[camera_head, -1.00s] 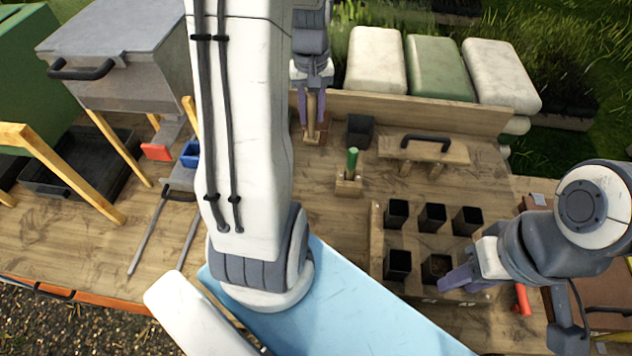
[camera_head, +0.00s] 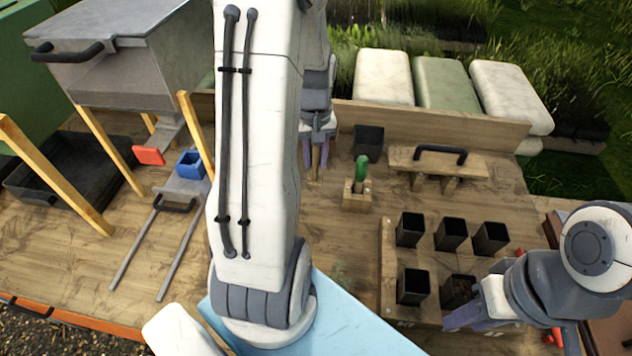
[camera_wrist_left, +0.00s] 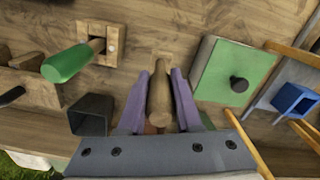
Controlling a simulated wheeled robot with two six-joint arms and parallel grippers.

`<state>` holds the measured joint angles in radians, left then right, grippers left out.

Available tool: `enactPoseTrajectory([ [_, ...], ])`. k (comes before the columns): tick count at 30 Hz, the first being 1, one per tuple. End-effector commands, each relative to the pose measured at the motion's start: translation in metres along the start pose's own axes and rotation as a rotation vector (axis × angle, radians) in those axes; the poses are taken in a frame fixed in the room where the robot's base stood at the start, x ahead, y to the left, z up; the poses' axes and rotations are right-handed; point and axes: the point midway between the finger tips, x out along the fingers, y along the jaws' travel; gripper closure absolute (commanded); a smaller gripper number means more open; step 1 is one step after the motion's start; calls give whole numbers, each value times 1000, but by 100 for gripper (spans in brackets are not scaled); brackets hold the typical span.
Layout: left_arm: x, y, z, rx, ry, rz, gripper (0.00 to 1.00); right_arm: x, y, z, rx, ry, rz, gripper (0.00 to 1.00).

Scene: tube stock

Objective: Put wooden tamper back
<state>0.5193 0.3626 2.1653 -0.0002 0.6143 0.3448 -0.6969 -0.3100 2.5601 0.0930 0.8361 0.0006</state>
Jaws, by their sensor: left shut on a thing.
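The wooden tamper (camera_wrist_left: 160,95) is a pale round wooden piece between the two purple fingers of my left gripper (camera_wrist_left: 153,92). The gripper is shut on it. In the head view the tamper (camera_head: 316,165) hangs below my left gripper (camera_head: 317,138), left of the green-handled tool's block. Whether its lower end touches the table is unclear. My left arm covers part of the table to the left. My right gripper (camera_head: 482,317) is beside the black pots at the lower right; its finger gap is not clear.
A green-handled tool (camera_head: 361,170) stands in a wooden block (camera_head: 357,202). A black pot (camera_head: 368,143) stands behind it. A wooden board with a black handle (camera_head: 441,153) is to the right. Several black pots (camera_head: 410,229) fill a rack. A green square with a black knob (camera_wrist_left: 225,75) shows in the wrist view.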

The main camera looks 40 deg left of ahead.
Motion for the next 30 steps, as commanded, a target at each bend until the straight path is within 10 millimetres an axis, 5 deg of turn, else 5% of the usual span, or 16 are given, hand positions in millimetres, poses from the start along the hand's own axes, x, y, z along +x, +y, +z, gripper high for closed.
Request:
enactPoseTrajectory([
  [13,54,0,1,0,-2,-1,100,-8,0,0,0,0,0,62],
  [26,62,0,0,0,1,0,100,-4,0,0,0,0,0,62],
  [27,61,0,0,0,1,0,52,-5,0,0,0,0,0,62],
  [28,61,0,0,0,1,0,40,-5,0,0,0,0,0,62],
  [30,61,0,0,0,1,0,37,-5,0,0,0,0,0,62],
])
